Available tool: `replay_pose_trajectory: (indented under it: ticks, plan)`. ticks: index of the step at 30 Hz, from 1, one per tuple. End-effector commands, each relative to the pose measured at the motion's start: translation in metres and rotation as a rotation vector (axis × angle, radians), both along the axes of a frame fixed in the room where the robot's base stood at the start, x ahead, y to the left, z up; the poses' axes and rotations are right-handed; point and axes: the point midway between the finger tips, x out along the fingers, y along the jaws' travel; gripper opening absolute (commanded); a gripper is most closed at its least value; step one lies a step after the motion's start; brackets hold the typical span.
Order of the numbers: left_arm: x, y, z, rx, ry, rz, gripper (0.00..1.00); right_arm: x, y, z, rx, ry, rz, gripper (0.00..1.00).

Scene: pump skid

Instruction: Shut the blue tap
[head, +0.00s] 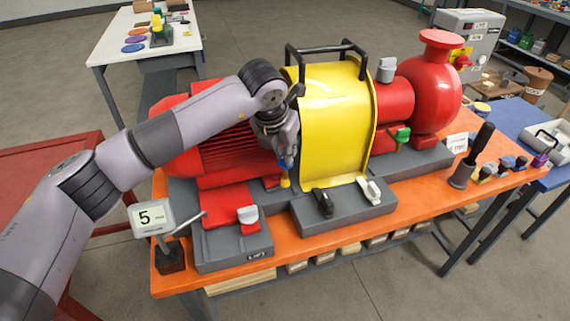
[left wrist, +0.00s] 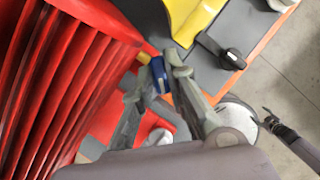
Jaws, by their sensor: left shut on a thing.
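The blue tap (head: 283,163) is a small blue handle in front of the red motor, left of the yellow guard. My left gripper (head: 287,155) reaches down to it from above and is shut on it. In the left wrist view the blue tap (left wrist: 157,74) is between the fingertips of my left gripper (left wrist: 160,78). The fingers hide much of the tap, so I cannot tell how far it is turned. What looks like my right gripper (left wrist: 270,120) shows small and dark at the right of the left wrist view; its jaws are unclear.
The yellow guard (head: 335,115) stands close right of my left gripper. The red motor (head: 222,148) is on its left. A black lever (head: 323,203), a white lever (head: 370,190) and a white knob (head: 247,214) stand nearby.

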Motion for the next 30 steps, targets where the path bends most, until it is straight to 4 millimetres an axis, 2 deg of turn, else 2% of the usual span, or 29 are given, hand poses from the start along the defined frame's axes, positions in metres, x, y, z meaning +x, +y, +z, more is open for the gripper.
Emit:
replay_pose_trajectory:
  ticks: [1,3,12,21,30]
  plan:
    - [0.001,0.001,-0.005,-0.002,-0.003,-0.043,0.00,0.000,0.000,-0.013,0.000,0.000,0.000,0.62]
    - [0.002,0.001,-0.004,-0.003,-0.004,-0.109,0.00,0.000,0.001,-0.020,0.001,0.000,0.000,0.62]
    - [0.002,0.002,-0.001,-0.003,-0.002,-0.392,0.00,0.000,0.003,-0.041,0.003,0.000,-0.001,0.62]
    - [0.004,0.003,0.001,-0.003,-0.001,-0.641,0.00,0.000,0.003,-0.048,0.003,0.000,-0.001,0.62]
    - [0.004,0.003,0.002,0.000,-0.002,-0.799,0.00,0.000,0.003,-0.049,0.003,0.000,-0.001,0.62]
